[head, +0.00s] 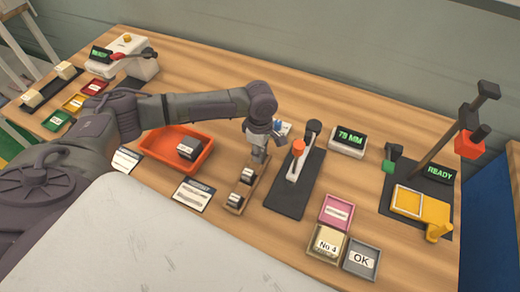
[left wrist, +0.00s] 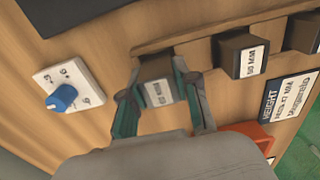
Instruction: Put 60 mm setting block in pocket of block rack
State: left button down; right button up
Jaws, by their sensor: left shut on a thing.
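My left gripper (head: 257,155) is over the far end of the wooden block rack (head: 244,186). In the left wrist view its fingers (left wrist: 155,88) are shut on a dark block with a white label (left wrist: 157,92), which looks like the 60 mm setting block, though the print is blurred. The block is in line with the rack's row; I cannot tell whether it is seated in the pocket or just above it. Two more blocks stand in the rack, one labelled 50 MM (left wrist: 240,55) and another beyond it (left wrist: 305,32). My right gripper is not in view.
An orange tray (head: 150,144) with a dark block (head: 188,148) stands left of the rack. A dark stand with an orange-topped lever (head: 298,150) is close on the right. A blue knob (left wrist: 62,98) on a white plate is near the gripper. Label cards lie in front.

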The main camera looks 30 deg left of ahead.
pick_arm(q)
jog(key=shift+f, duration=0.1)
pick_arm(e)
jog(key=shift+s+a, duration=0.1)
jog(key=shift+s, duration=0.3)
pick_arm(q)
jog(key=c, duration=1.1)
grip_release()
jog(key=shift+o, duration=1.3)
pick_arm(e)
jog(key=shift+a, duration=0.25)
pick_arm(q)
notch_tip(320, 180, up, 12)
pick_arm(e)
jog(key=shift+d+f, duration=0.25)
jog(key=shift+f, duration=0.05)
pick_arm(q)
jog(key=shift+s, duration=0.1)
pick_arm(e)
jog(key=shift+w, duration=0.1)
